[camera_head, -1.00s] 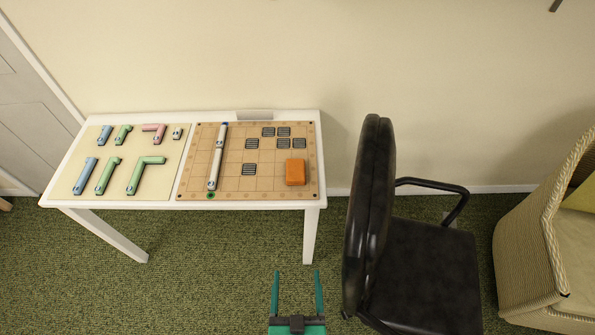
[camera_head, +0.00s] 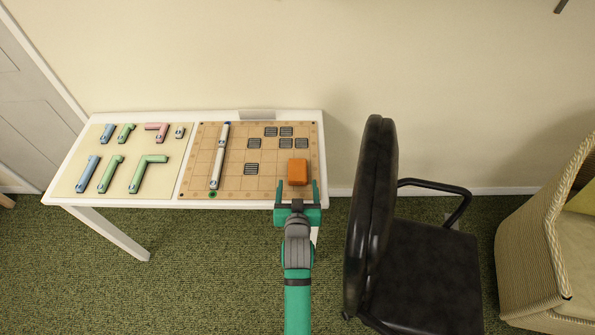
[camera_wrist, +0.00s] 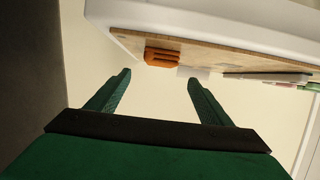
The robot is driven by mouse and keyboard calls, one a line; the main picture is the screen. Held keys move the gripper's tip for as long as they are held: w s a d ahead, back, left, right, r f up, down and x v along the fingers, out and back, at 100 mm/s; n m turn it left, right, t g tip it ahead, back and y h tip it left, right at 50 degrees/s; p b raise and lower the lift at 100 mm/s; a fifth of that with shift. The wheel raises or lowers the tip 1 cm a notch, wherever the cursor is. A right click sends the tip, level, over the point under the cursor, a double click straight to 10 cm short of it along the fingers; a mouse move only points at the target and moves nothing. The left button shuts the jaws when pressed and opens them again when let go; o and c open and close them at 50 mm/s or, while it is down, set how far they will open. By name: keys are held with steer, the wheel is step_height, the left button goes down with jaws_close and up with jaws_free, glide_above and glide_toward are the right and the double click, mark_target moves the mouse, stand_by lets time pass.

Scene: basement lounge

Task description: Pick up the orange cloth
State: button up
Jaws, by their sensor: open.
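The orange cloth (camera_head: 298,171) is a small folded block lying near the right front corner of the tan grid board (camera_head: 232,185) on the white table. My gripper (camera_head: 297,188) is open, with its two green fingers reaching to the table's front edge, one on each side of the cloth's near end in the head view. In the wrist view the cloth (camera_wrist: 163,57) shows beyond the fingertips, between them in the picture and apart from them. My gripper (camera_wrist: 157,80) holds nothing there.
A white marker-like stick (camera_head: 218,160) and several dark striped tiles (camera_head: 251,169) lie on the board. A cream mat (camera_head: 115,182) with colored pieces is at the left. A black chair (camera_head: 375,220) stands close to the right of the table. A wicker armchair (camera_head: 540,230) is farther right.

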mark_target(298, 170)
steer(key=x, duration=1)
steer(key=shift+w+f, duration=0.15)
steer(key=shift+w, duration=0.1)
steer(key=c, duration=1.1)
